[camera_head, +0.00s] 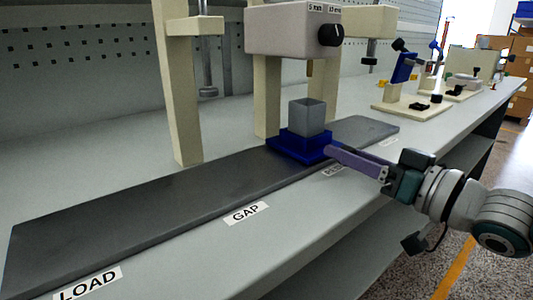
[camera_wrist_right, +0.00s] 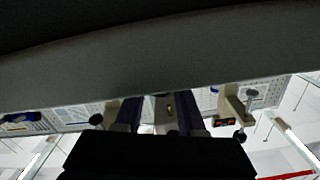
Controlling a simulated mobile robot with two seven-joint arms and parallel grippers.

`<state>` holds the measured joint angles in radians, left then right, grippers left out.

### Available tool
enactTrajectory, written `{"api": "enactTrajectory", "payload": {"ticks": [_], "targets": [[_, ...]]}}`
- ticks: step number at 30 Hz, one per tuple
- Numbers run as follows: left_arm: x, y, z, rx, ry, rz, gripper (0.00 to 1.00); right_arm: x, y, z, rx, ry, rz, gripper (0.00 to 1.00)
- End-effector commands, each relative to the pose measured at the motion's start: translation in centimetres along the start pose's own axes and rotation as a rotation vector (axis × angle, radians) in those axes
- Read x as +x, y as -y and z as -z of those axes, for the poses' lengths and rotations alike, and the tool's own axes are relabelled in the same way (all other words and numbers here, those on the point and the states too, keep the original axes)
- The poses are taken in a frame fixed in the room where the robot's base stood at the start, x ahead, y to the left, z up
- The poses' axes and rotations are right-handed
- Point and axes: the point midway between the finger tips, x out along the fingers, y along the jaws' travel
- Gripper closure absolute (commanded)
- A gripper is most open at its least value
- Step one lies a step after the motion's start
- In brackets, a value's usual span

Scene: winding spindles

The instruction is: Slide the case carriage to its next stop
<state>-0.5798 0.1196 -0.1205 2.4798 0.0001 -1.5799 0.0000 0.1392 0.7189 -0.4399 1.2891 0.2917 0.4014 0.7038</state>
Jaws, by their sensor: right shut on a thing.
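The case carriage (camera_head: 293,148) is a blue base on the dark grey track (camera_head: 120,220), with an open grey square case (camera_head: 307,116) standing upright on it. It sits beside the partly hidden label starting "RE" (camera_head: 334,169), below the white head with the black knob (camera_head: 292,30). My right gripper (camera_head: 331,153) reaches in from the right, its purple fingers shut on the near right side of the carriage. The exact grip point is too small to make out. In the right wrist view the purple fingers (camera_wrist_right: 160,108) show, but the carriage is not clear. My left gripper is not in view.
The track is bare left of the carriage, past the GAP label (camera_head: 246,213) to the LOAD label (camera_head: 88,283). A short bare stretch lies to the right, with another label (camera_head: 389,141). Cream posts (camera_head: 182,100) stand behind the track. Fixtures (camera_head: 411,104) stand farther right.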

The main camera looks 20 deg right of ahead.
Motion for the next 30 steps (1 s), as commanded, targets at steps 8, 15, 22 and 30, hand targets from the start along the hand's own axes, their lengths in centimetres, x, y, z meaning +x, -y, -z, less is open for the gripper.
{"api": "enactTrajectory", "payload": {"ticks": [8,15,22,30], "targets": [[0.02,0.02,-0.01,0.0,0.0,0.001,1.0,-0.02,-0.07,-0.03,-0.001,0.001,0.0,1.0],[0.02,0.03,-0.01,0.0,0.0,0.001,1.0,-0.02,-0.04,-0.05,0.0,0.001,0.0,0.46],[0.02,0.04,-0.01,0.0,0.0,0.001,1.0,-0.01,-0.03,-0.03,0.0,0.0,0.001,0.31],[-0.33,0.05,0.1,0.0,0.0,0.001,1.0,-0.88,0.0,-0.02,0.002,0.003,0.0,0.31]]}}
